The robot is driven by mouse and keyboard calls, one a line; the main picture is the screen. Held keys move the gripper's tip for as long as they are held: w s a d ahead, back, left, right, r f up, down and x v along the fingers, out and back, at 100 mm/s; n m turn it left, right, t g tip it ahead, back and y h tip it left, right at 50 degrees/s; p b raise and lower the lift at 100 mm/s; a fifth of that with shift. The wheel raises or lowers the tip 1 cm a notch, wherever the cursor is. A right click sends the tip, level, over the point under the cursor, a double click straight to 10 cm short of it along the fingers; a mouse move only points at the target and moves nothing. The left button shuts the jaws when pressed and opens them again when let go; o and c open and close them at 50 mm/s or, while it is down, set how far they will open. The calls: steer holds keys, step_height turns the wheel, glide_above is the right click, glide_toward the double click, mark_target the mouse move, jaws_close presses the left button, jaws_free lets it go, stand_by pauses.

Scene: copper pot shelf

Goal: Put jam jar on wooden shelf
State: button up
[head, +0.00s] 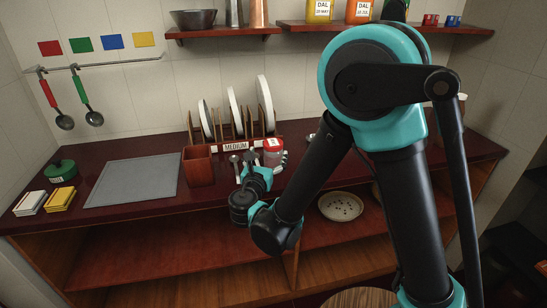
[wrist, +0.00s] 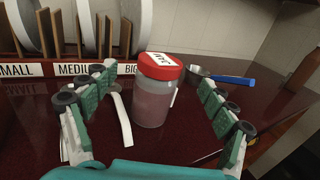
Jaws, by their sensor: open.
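The jam jar (wrist: 154,100) has a red lid with a white label and a clear body with dark pinkish contents. It stands upright on the dark red counter and also shows in the head view (head: 273,156). My gripper (wrist: 160,98) is open, with its fingers on either side of the jar and gaps to both. In the head view my gripper (head: 263,168) is low over the counter, partly hidden by my arm. Wooden wall shelves hang above, one at left (head: 222,33) and one at right (head: 300,27).
A plate rack (head: 236,147) with size labels stands behind the jar. Spoons (head: 236,160) lie beside a red-brown box (head: 198,166). A blue-handled utensil (wrist: 232,81) lies right of the jar. The left shelf holds a metal bowl (head: 194,19); the right one holds DAL containers (head: 320,11).

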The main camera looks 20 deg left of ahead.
mark_target(275, 138)
steer(key=shift+w+a+f, duration=0.1)
steer(key=shift+w+a, duration=0.05)
steer(key=shift+w, duration=1.75)
steer(key=shift+w+a, duration=0.15)
steer(key=shift+w, duration=1.7)
jaws_close()
